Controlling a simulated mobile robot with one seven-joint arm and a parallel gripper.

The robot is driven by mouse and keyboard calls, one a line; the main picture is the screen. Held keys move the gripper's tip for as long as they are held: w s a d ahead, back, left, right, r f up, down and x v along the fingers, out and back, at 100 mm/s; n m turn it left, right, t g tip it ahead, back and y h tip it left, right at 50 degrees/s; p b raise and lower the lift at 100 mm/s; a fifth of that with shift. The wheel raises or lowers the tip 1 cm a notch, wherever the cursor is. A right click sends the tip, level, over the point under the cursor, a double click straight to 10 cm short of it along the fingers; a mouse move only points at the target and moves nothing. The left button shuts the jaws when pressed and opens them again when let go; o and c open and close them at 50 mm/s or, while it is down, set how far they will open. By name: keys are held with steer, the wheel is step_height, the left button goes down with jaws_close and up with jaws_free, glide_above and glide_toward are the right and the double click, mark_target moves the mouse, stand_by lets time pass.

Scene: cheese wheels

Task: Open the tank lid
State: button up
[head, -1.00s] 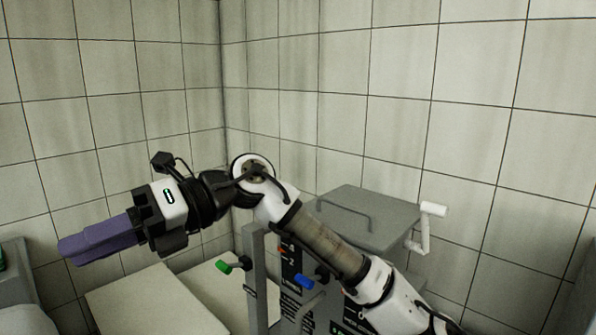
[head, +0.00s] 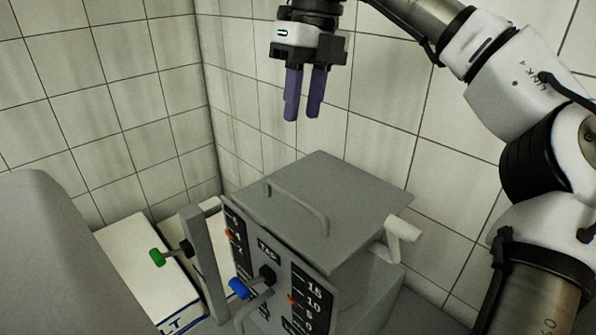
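The tank (head: 290,296) is a grey box with dark scale panels on its front. Its flat grey lid (head: 345,190) lies closed on top, with a thin bar handle (head: 302,212) near the front left edge. My gripper (head: 302,118) hangs above and behind the handle in the picture, fingers pointing down. The two purple fingers are apart with a narrow gap and nothing between them. They touch nothing.
A white crank handle (head: 402,236) sticks out at the tank's right side. A blue-handled tap (head: 240,289) and a green-handled lever (head: 158,257) are at the front and left. A white box (head: 135,262) stands at left. Tiled walls close in behind.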

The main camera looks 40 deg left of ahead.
steer(key=s+f, duration=0.1)
steer(key=f, duration=0.3)
steer(key=s+f+b, duration=0.1)
steer(key=f, duration=0.8)
steer(key=shift+s+a, duration=0.15)
steer(key=shift+s, duration=0.25)
jaws_close()
